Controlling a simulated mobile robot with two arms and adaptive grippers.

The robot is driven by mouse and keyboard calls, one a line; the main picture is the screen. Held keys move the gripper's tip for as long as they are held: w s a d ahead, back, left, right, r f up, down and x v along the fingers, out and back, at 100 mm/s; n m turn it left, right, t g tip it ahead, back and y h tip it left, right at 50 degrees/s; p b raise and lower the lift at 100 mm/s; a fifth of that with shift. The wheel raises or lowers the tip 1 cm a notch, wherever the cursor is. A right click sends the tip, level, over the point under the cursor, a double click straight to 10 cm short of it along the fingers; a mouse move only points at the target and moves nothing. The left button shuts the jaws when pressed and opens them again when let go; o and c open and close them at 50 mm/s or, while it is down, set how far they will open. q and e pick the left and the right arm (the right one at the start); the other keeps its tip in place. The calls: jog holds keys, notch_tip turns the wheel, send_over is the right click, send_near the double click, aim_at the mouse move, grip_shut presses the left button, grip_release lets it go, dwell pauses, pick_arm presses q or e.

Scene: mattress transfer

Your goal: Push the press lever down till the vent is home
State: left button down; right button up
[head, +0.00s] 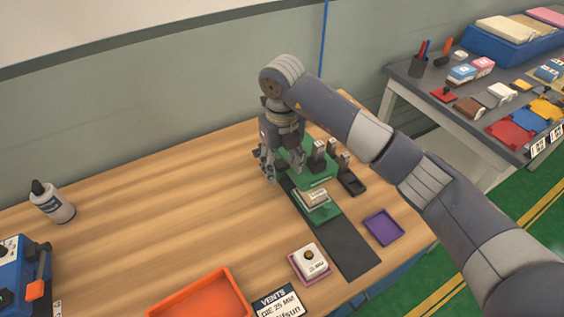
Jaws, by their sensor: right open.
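A green press-like fixture (316,213) stands on a dark mat on the wooden table. A small beige block (316,197) lies on its near plate; I cannot tell whether a vent is in it. My right gripper (281,167) points down at the fixture's far left side, with its fingers apart and nothing seen between them. The gripper and arm hide part of the fixture, and I cannot make out its lever or whether the gripper touches it. My left gripper is not in view.
Beside the fixture are a black tray (352,182) and a purple tray (383,227). Nearer are a white block on a pink base (311,262), an orange tray (201,296) and a vents label (279,302). A bottle (53,202) and a blue machine (22,276) stand left. The table's middle left is clear.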

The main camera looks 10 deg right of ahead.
grip_shut()
notch_tip(320, 180, down, 8)
jog(key=s+d+t+y+b, duration=0.1)
jog(key=s+t+b, duration=0.1)
jog(key=b, duration=1.2)
jog(key=shift+s+f+t+y, duration=0.25)
jog(key=shift+s+t+y, duration=0.1)
jog(key=shift+t, duration=0.55)
grip_release()
jog(key=shift+r, duration=0.15)
jog(key=shift+w+r, duration=0.1)
